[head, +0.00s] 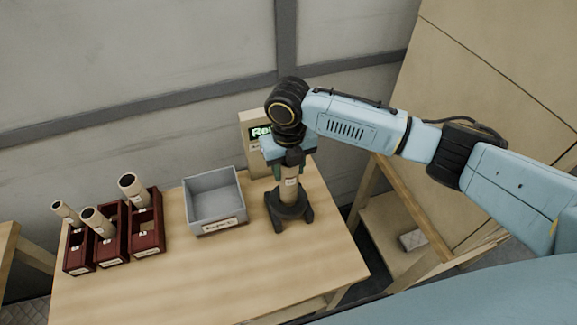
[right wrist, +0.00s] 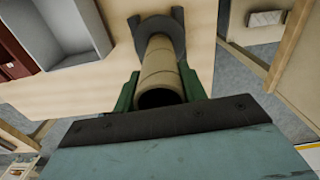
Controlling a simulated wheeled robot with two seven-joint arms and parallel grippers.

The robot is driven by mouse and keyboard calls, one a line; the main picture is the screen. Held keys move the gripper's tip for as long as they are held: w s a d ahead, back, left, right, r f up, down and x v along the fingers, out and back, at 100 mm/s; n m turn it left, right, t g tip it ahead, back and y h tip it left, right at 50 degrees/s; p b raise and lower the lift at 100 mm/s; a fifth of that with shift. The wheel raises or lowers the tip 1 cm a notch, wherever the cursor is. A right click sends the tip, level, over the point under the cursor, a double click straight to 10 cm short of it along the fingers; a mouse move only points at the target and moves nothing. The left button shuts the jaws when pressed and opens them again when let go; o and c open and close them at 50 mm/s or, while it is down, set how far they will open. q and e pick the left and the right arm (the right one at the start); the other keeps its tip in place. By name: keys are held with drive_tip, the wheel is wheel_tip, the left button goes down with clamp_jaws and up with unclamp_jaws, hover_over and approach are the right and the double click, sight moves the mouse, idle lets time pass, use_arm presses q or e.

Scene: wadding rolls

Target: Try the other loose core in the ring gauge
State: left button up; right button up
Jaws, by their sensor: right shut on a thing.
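My right gripper (head: 290,172) points down and is shut on a tan cardboard core (head: 290,190). The core is upright, with a small label on its side. It stands at the dark ring gauge (head: 279,212) on the table, and its lower end meets the ring's middle. I cannot tell how deep it sits. In the right wrist view, the green fingers of the right gripper (right wrist: 160,72) clasp the core (right wrist: 160,70) from both sides. The ring gauge (right wrist: 175,30) shows around or just beyond its far end. My left gripper is not in view.
Three dark red holders (head: 146,236) with tan cores (head: 132,187) stand at the table's left. A grey labelled bin (head: 213,217) sits between them and the gauge. A display (head: 252,132) with green lettering, partly hidden by my arm, stands behind. The table's front (head: 200,285) is clear.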

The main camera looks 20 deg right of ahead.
drive_tip(key=shift+p, duration=0.75)
idle(1.2)
drive_tip(key=shift+f, duration=0.5)
idle(0.7)
idle(0.6)
drive_tip(key=shift+s+f, duration=0.2)
drive_tip(key=shift+f, duration=0.25)
idle(1.7)
drive_tip(key=o, duration=1.1)
drive_tip(key=shift+w+r, duration=0.1)
drive_tip(key=shift+w, duration=0.05)
drive_tip(key=shift+c, duration=0.2)
drive_tip(key=shift+r, duration=0.1)
